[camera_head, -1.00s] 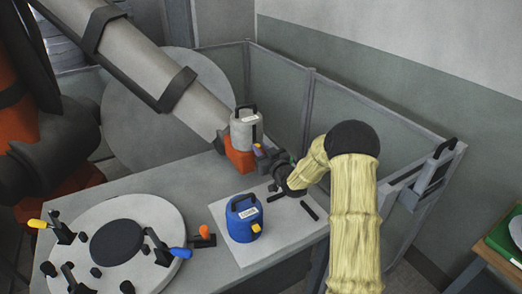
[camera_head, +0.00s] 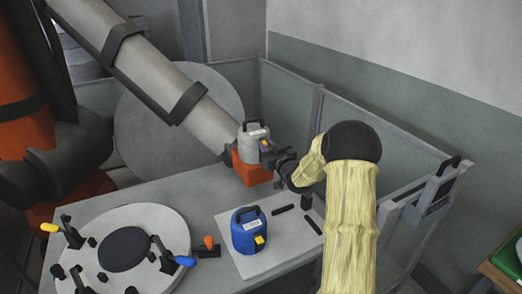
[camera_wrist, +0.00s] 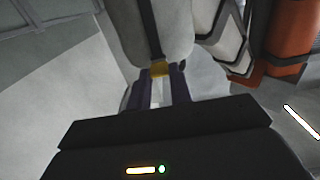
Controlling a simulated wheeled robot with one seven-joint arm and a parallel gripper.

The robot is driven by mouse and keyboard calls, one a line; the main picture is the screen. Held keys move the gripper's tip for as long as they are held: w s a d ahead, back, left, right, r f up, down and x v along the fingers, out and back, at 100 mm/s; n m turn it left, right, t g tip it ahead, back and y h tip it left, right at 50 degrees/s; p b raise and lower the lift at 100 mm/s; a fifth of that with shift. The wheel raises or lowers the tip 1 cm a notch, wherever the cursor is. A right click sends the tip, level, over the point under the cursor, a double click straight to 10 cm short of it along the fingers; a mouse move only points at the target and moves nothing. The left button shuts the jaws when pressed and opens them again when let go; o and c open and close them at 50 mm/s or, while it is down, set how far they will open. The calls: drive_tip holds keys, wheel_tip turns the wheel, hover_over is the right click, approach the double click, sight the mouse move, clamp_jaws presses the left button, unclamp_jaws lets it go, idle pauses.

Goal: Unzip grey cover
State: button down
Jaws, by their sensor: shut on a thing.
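The grey cover (camera_head: 254,143) is a rounded grey body with a black top handle and a white label, standing on an orange block. In the wrist view the grey cover (camera_wrist: 178,30) fills the top middle, with a black zip strip (camera_wrist: 151,30) running down its face to a yellow zip pull (camera_wrist: 159,68). My gripper (camera_head: 266,147) is at the cover's right front side. In the wrist view my gripper (camera_wrist: 160,82) is shut on the yellow pull, between its dark fingers. The zip below the pull is hidden by the gripper.
A blue cover (camera_head: 246,231) with a yellow pull stands on a pale mat (camera_head: 275,257) beside two black bars. A round mould (camera_head: 165,230) with clamps is at left. A large grey and orange arm (camera_head: 150,70) is behind. Grey panels (camera_head: 285,105) stand behind the table.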

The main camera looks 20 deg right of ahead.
drive_tip(key=shift+r, duration=0.1)
drive_tip(key=c, duration=1.2)
unclamp_jaws()
drive_tip(key=shift+c, duration=0.2)
drive_tip(key=shift+s, duration=0.1)
drive_tip(key=s+d+b, duration=0.2)
drive_tip(key=s+b, duration=0.2)
drive_tip(key=s, duration=1.3)
drive_tip(key=shift+d, duration=0.25)
drive_tip(key=s+a+f+m+g+h+p, duration=0.1)
drive_tip(key=s+a+f+g, duration=0.2)
drive_tip(key=s+a+g, duration=0.4)
drive_tip(key=s+a+f+g+h+p, duration=0.1)
drive_tip(key=s+a+f+g, duration=0.3)
drive_tip(key=s+a+g, duration=0.4)
drive_tip(key=s+p, duration=0.1)
drive_tip(key=s, duration=0.5)
drive_tip(key=shift+m+h, duration=0.4)
